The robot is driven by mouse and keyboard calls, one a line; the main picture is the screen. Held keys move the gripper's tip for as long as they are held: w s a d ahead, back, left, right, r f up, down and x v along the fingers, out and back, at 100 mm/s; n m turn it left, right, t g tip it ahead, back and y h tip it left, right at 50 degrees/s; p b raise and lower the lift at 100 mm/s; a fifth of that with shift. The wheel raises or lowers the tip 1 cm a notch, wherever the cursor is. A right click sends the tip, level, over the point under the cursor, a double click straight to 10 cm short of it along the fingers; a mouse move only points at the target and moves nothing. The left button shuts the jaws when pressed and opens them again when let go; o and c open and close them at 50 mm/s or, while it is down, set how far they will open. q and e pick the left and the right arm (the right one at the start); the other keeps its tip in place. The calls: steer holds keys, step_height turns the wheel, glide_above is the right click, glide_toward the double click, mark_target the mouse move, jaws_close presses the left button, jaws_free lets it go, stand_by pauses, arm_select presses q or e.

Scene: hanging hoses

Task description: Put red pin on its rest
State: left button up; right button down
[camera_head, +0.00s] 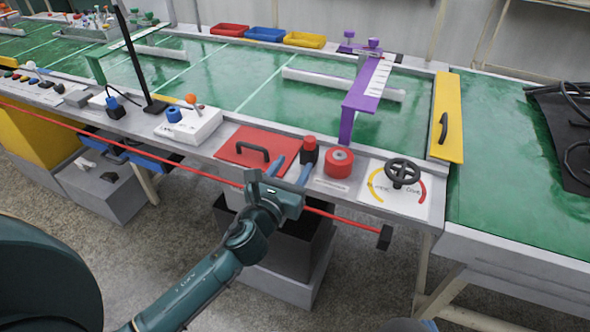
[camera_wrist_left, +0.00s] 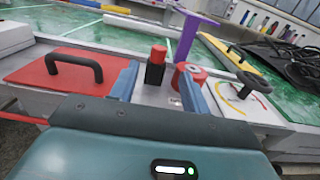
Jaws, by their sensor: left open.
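A red-topped pin (camera_head: 310,142) stands upright in or on a black block at the front of the workbench. It also shows in the left wrist view (camera_wrist_left: 158,53), with the black part below it. I cannot tell whether the black block is its rest. A round red drum (camera_head: 339,162) sits just right of it, also in the left wrist view (camera_wrist_left: 189,76). My left gripper (camera_head: 291,169) is open and empty, in front of the pin. In the left wrist view the pin appears between the two blue fingers (camera_wrist_left: 158,80), apart from them. My right gripper is not in view.
A red panel with a black handle (camera_head: 255,147) lies left of the gripper. A valve wheel (camera_head: 402,172) on a white plate stands right. A purple arch (camera_head: 362,95) rises behind the drum. A red rod (camera_head: 190,157) runs along the bench front, near my left gripper.

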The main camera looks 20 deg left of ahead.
arm_select(q)
steer(key=s+d+f+n+g+h, duration=0.1)
steer(key=s+f+n, duration=0.1)
steer(key=s+n, duration=0.5)
steer(key=s+d+f+n+g+h, duration=0.1)
steer(key=s+n, duration=0.6)
steer(key=n, duration=0.9)
steer(key=s+d+f+n+g+h, duration=0.1)
steer(key=s+d+f+n+g, duration=0.2)
steer(key=s+n, duration=0.4)
steer(key=f+n, duration=0.1)
steer(key=n, duration=0.3)
steer(key=shift+s+f+n, duration=0.3)
steer(key=shift+s, duration=0.1)
arm_select(e)
steer(key=shift+s+d+r, duration=0.15)
steer(key=shift+s, duration=0.2)
arm_select(q)
steer(key=shift+d, duration=0.1)
